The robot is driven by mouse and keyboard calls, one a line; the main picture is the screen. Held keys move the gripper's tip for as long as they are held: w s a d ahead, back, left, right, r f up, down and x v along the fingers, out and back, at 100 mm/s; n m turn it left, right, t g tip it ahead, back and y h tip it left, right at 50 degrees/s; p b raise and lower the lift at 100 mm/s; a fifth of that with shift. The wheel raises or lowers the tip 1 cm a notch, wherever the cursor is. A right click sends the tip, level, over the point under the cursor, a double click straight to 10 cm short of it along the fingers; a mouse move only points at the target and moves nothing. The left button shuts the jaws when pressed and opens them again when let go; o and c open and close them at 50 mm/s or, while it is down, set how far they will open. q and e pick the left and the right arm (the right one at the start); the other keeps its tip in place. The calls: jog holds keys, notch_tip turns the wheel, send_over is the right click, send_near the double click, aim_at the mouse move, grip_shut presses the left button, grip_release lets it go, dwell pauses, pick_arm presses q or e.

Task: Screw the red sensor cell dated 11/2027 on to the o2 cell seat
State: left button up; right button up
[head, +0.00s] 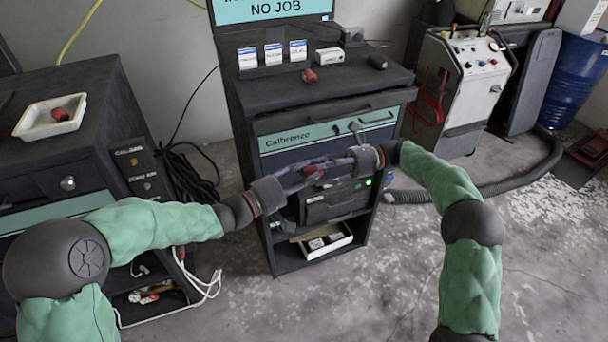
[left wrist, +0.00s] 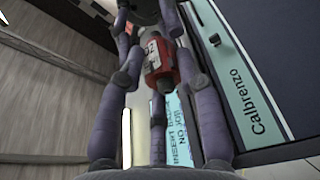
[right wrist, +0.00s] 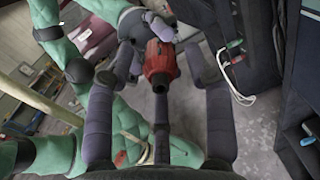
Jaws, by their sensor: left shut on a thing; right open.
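A red sensor cell (left wrist: 160,65) with a pale label sits between the fingers of my left gripper (head: 297,181), which is shut on it. Its date is not readable. The cell also shows in the right wrist view (right wrist: 160,66), its dark end towards that camera. My right gripper (head: 333,166) is open, its fingers spread around or beside the cell; contact cannot be told. Both grippers meet in front of the Calbrenzo cabinet (head: 330,118). Another red cell (head: 309,75) lies on the cabinet top, and one (head: 61,114) lies in a white tray (head: 24,124). I cannot identify the o2 cell seat.
Several small white-and-blue boxes (head: 273,54) stand on the cabinet top. A dark unit with a green light (head: 335,201) sits on the shelf behind my grippers, above a white bin (head: 327,244). A white machine (head: 465,85) and a blue drum (head: 573,82) stand right.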

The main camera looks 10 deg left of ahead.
jog(key=shift+c, duration=0.3)
grip_shut()
pick_arm(q)
jog(key=o, duration=1.3)
jog(key=shift+c, duration=0.2)
jog(key=shift+a, duration=0.1)
jog(key=v, duration=0.8)
